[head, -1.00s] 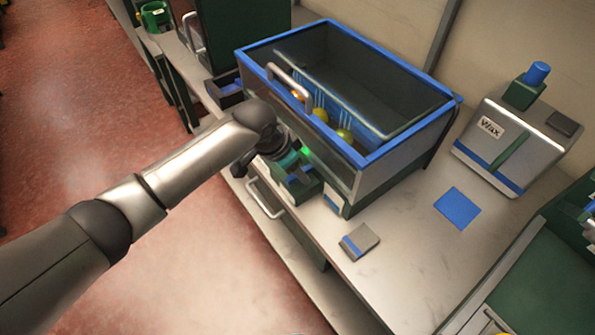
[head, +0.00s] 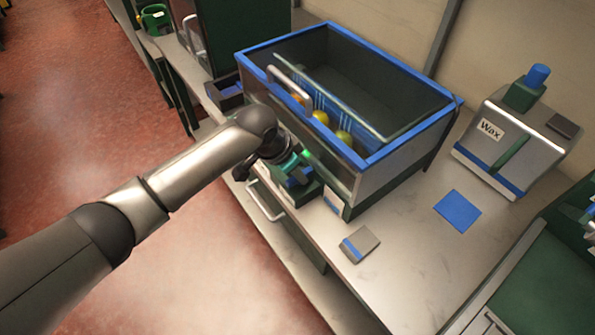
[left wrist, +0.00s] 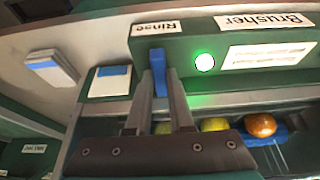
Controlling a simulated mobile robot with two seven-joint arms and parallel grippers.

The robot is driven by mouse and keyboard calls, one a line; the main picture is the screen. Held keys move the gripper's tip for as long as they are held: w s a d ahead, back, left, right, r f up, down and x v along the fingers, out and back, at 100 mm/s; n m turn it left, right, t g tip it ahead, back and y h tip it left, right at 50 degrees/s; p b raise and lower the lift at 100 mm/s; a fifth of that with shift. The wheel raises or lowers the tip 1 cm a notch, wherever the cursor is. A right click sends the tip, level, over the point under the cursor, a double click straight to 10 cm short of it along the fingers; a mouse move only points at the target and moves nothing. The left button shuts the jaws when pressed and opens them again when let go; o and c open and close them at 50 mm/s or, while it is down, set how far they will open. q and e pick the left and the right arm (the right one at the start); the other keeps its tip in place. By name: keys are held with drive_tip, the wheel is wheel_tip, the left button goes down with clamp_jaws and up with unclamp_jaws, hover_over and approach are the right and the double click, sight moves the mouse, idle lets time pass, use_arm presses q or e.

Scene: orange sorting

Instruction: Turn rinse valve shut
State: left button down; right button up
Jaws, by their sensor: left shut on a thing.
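The rinse valve is a blue lever (left wrist: 158,66) on a green panel beside a label reading "Rinse" (left wrist: 158,28), upside down in the left wrist view. My left gripper (left wrist: 161,88) is shut on the lever, one finger on each side of it. In the head view my left gripper (head: 291,166) is at the front of the blue-rimmed brusher bin (head: 413,130), partly hidden by my own wrist. The lever points roughly along my fingers. A green light (left wrist: 204,62) glows beside it. My right gripper is not in view.
Orange and yellow fruits (head: 320,117) lie inside the bin. A wax machine (head: 518,138) stands at the right. A blue square (head: 458,209) and a small grey and blue block (head: 360,244) lie on the bench, with bare surface around them.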

use_arm(q)
drive_tip(key=shift+m, duration=0.3)
drive_tip(key=shift+w+m+g, duration=0.1)
drive_tip(key=shift+m+g, duration=0.3)
drive_tip(key=shift+m, duration=0.5)
drive_tip(key=m+g+h, duration=0.1)
drive_tip(key=m, duration=0.1)
drive_tip(key=shift+w+m, duration=0.1)
drive_tip(key=shift+m, duration=0.2)
drive_tip(key=m+g+b, duration=0.1)
drive_tip(key=m+b, duration=0.2)
drive_tip(key=shift+f+m, duration=0.1)
drive_tip(key=shift+m, duration=0.2)
drive_tip(key=shift+w+m+g+b, duration=0.1)
drive_tip(key=shift+m+g+b, duration=0.7)
drive_tip(key=shift+m+b, duration=0.7)
drive_tip(key=shift+m, duration=0.3)
drive_tip(key=c, duration=0.8)
unclamp_jaws()
